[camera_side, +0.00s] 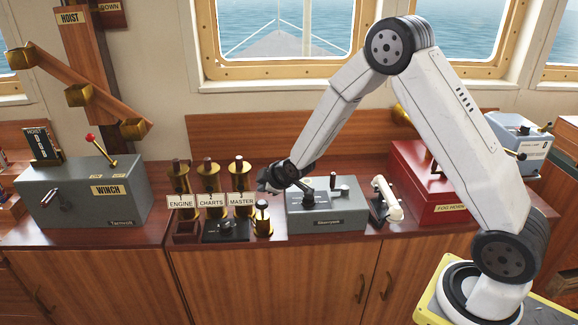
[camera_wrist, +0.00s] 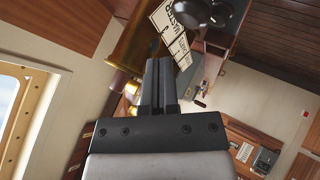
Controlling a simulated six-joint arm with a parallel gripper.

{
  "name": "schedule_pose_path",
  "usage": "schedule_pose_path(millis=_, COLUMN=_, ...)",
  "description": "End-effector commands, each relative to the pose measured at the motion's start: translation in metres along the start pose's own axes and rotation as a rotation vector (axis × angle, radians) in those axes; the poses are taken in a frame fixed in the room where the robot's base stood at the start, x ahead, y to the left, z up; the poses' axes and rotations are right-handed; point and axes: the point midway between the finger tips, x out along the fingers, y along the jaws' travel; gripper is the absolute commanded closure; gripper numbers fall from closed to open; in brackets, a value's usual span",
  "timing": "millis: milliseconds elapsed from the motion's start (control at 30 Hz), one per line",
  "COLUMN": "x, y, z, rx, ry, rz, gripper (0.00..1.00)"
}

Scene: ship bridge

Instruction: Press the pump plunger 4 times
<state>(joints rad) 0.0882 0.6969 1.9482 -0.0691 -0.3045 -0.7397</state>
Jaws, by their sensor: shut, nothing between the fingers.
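A short brass cylinder (camera_side: 263,222) with a black knob on top stands at the counter's front, right of the labelled brass tubes. It could be the pump with its plunger, but I cannot tell for sure. My gripper (camera_side: 266,182) is above it, tilted down to the left, near the MASTER tube. In the wrist view my gripper (camera_wrist: 160,70) has its two fingers together and holds nothing. A large brass cylinder (camera_wrist: 134,42) shows behind and left of the fingertips. A dark round knob (camera_wrist: 200,12) is at the top. Whether the fingers touch anything is unclear.
Brass tubes with ENGINE (camera_side: 181,202), CHARTS (camera_side: 211,200) and MASTER (camera_side: 241,199) labels stand left of my gripper. A grey control box (camera_side: 328,222) and a white handset (camera_side: 386,198) are to its right. A red box (camera_side: 410,168) is partly behind my arm.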

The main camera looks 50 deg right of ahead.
Motion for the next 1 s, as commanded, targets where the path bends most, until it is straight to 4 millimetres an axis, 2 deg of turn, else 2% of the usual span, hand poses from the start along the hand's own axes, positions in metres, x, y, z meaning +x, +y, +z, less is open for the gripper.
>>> schedule_pose_path(millis=400, x=-0.018, y=0.013, z=-0.013, rx=0.000, ry=0.000, rz=0.000, gripper=1.00)
schedule_pose_path(millis=1000, x=-0.019, y=0.014, z=-0.014, rx=0.000, ry=0.000, rz=-0.001, gripper=1.00)
